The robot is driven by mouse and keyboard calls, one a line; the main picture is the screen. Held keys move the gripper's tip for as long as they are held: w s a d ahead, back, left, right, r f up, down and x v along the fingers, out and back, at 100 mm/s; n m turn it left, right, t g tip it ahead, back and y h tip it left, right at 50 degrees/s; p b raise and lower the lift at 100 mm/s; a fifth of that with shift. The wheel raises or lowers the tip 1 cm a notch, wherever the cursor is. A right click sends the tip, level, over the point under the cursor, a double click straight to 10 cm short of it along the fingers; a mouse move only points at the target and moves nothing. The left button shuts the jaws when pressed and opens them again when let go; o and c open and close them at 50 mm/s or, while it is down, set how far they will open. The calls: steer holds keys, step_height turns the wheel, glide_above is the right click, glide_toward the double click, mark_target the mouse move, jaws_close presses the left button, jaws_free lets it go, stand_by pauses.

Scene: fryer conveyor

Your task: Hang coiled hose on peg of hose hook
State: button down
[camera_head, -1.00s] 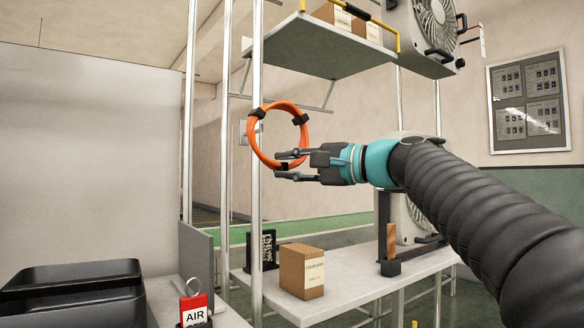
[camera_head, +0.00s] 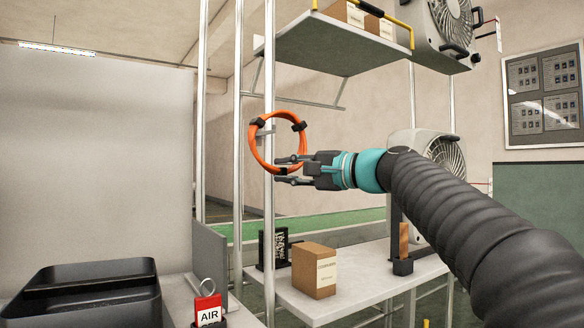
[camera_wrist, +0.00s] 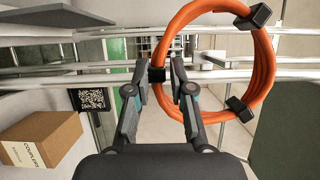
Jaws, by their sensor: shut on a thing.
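The coiled hose (camera_head: 304,147) is an orange ring with black clamps, held upright in front of a metal post. My gripper (camera_head: 283,170) is shut on its lower part; in the wrist view, the fingers (camera_wrist: 160,78) close around a black clamp of the coil (camera_wrist: 262,70). A small grey piece, seemingly the hose hook (camera_head: 265,132), shows at the ring's left side by the post. In the wrist view a light grey bar (camera_wrist: 212,61) shows through the ring's opening. I cannot tell whether the peg passes through the ring.
A shelf (camera_head: 340,45) with boxes and a fan overhangs the coil. Below are a bench (camera_head: 345,295) with a cardboard box (camera_head: 314,271) and a black coded block (camera_head: 281,250). A black tray (camera_head: 85,290) and red AIR tag (camera_head: 208,308) sit at lower left. Metal posts stand close by.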

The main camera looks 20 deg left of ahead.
steer(key=shift+w+a+f+p, duration=0.1)
steer(key=shift+w+a+p, duration=0.8)
steer(key=shift+w+a, duration=0.5)
steer(key=shift+w+a+f, duration=0.25)
steer(key=shift+a+f, duration=0.3)
steer(key=shift+f, duration=0.05)
steer(key=c, duration=0.9)
jaws_free()
steer(key=shift+c, duration=0.2)
